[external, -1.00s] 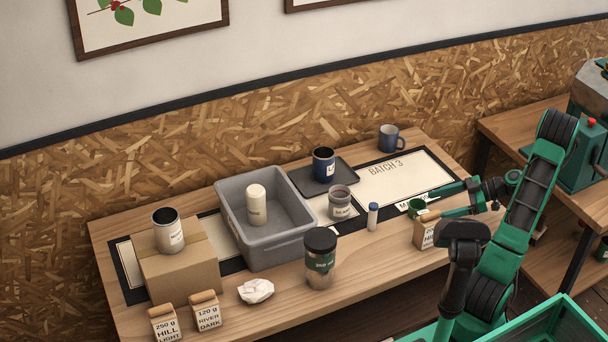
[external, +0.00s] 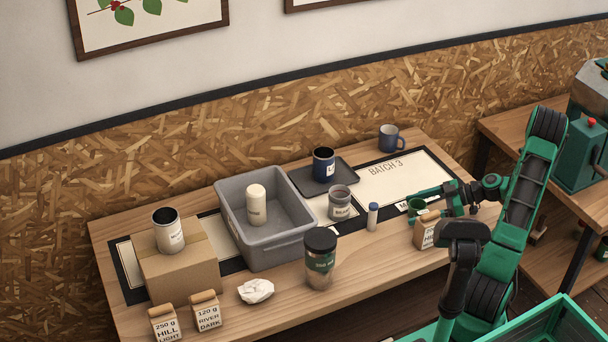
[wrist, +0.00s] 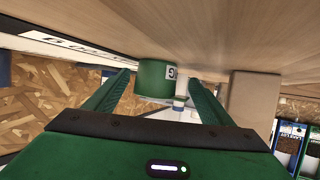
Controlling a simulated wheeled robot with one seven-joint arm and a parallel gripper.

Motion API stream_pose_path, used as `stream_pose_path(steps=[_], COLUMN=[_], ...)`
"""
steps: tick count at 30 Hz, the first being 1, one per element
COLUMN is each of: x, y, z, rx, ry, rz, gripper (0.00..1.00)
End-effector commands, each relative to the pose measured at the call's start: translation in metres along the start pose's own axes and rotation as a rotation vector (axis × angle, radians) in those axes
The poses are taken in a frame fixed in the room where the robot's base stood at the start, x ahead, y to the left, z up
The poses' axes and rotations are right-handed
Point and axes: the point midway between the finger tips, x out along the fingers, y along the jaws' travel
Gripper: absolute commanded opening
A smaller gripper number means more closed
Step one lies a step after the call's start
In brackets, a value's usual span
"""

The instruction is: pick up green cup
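The green cup (external: 416,207) stands at the right front part of the table, behind a small paper bag, and is partly hidden by my gripper. My gripper (external: 422,203) reaches in low from the right, its two fingers spread at the cup. In the wrist view, which shows the table at the top, the green cup (wrist: 152,80) with a white label on its side sits between the open fingers of my gripper (wrist: 158,78). I see no contact.
The paper bag (external: 425,235) stands close to the fingers; it shows as a beige block in the wrist view (wrist: 253,98). A white bottle (external: 373,218), a labelled jar (external: 340,205) and a dark-lidded jar (external: 320,262) stand left. A blue mug (external: 389,138) stands at the back.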

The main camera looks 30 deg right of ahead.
Motion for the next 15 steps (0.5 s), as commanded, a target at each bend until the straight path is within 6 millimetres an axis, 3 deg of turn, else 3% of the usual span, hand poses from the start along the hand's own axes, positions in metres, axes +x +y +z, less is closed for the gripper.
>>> stream_pose_path(steps=[1,4,15], x=[-0.0002,-0.0003,-0.0013], y=[0.0001,0.0001,0.0003], z=[0.0,0.0001,-0.002], rx=[0.0,0.0,-0.001], ry=[0.0,0.0,0.0], rz=[0.0,0.0,0.001], gripper=[0.62,0.4,0.4])
